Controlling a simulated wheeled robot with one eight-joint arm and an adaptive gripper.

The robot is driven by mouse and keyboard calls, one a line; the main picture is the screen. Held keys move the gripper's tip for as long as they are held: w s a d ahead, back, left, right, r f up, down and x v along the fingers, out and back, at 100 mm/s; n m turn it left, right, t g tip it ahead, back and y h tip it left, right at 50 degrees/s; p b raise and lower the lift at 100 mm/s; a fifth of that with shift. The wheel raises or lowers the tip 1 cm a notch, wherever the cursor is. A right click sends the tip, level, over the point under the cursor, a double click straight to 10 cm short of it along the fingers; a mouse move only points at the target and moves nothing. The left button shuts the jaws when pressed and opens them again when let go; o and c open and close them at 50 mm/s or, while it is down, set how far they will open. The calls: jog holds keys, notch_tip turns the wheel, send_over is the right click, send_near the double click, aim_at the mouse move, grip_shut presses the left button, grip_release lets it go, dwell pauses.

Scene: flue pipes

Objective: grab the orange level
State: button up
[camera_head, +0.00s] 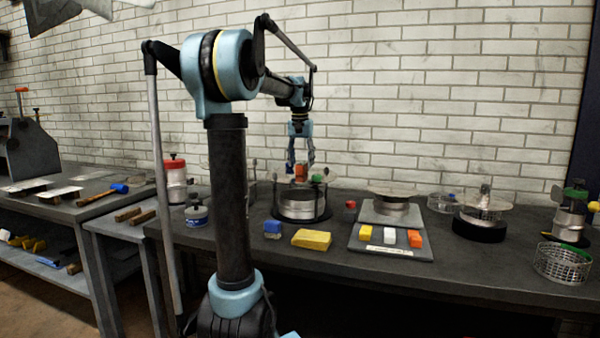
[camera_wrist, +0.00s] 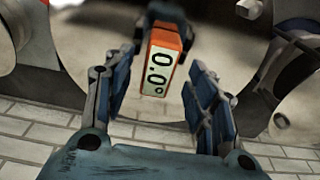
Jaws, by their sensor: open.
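The orange level (camera_wrist: 162,60) is a small orange block with a pale display reading 0.0°. In the wrist view it stands between the two fingers of my open gripper (camera_wrist: 163,72), nearer the left finger. Gaps show on both sides, wider on the right. In the head view the orange level (camera_head: 301,173) is on top of a round metal flue piece on the bench. My gripper (camera_head: 301,164) points down over it, fingers apart. Whether a fingertip touches it is hard to tell.
The dark workbench (camera_head: 345,262) holds a yellow cloth (camera_head: 311,239), a blue block (camera_head: 272,229) and a grey tray (camera_head: 390,249) with coloured blocks. More flue pieces (camera_head: 483,217) and a mesh basket (camera_head: 562,263) stand right. A brick wall (camera_head: 420,100) is behind.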

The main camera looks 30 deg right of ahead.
jog(key=shift+w+d+f, duration=0.1)
jog(key=shift+d+f, duration=0.05)
jog(key=shift+f, duration=1.05)
jog(key=shift+c, duration=0.6)
grip_shut()
